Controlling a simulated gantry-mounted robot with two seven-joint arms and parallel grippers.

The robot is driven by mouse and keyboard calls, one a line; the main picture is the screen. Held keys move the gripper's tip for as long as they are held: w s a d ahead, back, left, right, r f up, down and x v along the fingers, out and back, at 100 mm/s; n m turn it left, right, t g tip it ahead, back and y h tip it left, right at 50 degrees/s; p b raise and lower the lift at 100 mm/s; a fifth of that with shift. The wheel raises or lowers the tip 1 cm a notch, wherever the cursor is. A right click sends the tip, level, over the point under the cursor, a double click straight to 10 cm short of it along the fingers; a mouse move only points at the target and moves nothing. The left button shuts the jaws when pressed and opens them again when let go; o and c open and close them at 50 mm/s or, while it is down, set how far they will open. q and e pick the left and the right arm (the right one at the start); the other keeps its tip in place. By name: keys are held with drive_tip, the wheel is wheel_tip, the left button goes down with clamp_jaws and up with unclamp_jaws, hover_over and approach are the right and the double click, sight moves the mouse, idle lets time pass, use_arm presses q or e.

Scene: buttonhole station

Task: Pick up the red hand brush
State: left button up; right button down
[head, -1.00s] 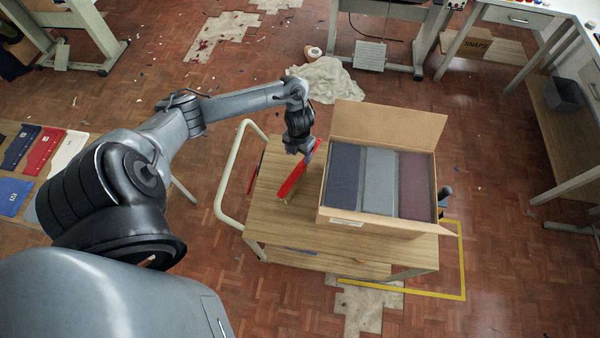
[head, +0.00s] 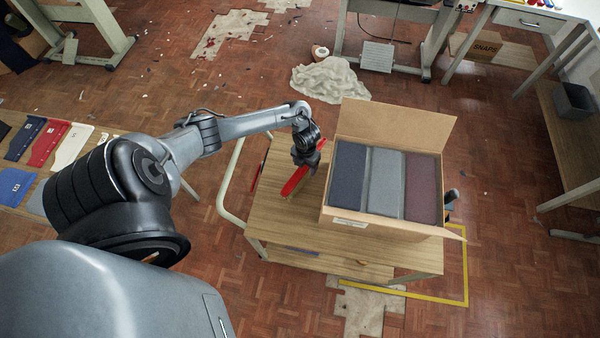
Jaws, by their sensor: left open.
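The red hand brush (head: 293,181) is on the wooden top of a trolley (head: 285,222), left of an open cardboard box. My right gripper is not in view.
The open cardboard box (head: 370,227) holds stacks of dark blue, grey and maroon cloth. It stands close to the right of my left gripper. The trolley's pale rail (head: 224,190) is on the left. The trolley's front left top is clear.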

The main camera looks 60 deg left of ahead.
use_arm(q)
drive_tip(key=shift+f, duration=0.35)
clamp_jaws()
drive_tip(key=shift+r, duration=0.1)
wheel_tip(320, 180, up, 10)
drive_tip(key=shift+f+p, duration=0.1)
drive_tip(key=shift+p, duration=0.7)
